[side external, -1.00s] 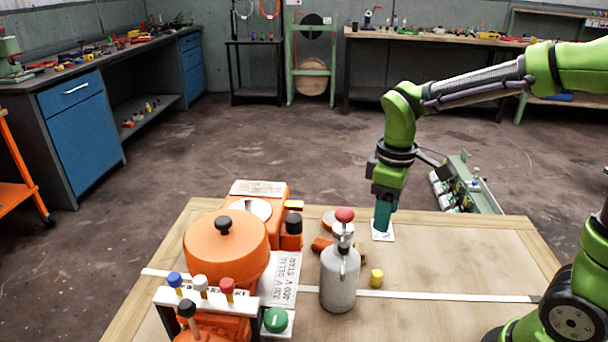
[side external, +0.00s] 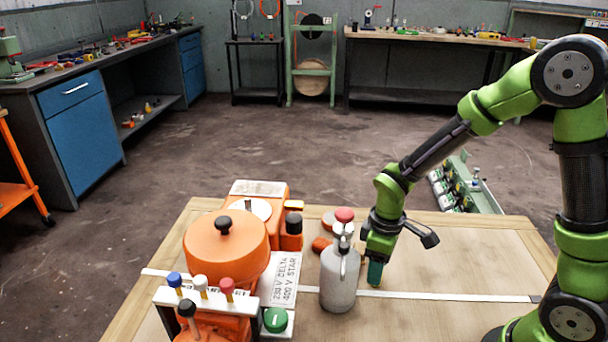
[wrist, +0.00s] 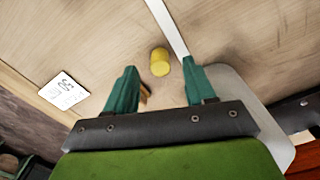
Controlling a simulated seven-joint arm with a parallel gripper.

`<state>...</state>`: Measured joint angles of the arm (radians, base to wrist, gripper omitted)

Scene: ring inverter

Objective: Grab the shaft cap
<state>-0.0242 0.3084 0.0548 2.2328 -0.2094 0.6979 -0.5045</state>
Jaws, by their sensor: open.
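A small yellow cylinder (wrist: 160,62), which I take to be the shaft cap, lies on the wooden table. In the wrist view it shows between and just beyond my fingertips, apart from both. My gripper (side external: 375,275) is low over the table, right of the grey bottle; in the side view it hides the yellow cylinder. In the wrist view my gripper (wrist: 160,68) has its two green fingers spread wide with nothing held.
The grey bottle with a red top (side external: 340,278) stands close left of my gripper. The orange machine (side external: 225,245) fills the table's left. In the wrist view, a white card (wrist: 64,90) lies left and a tan piece (wrist: 143,92) beside the left finger. The table's right side is clear.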

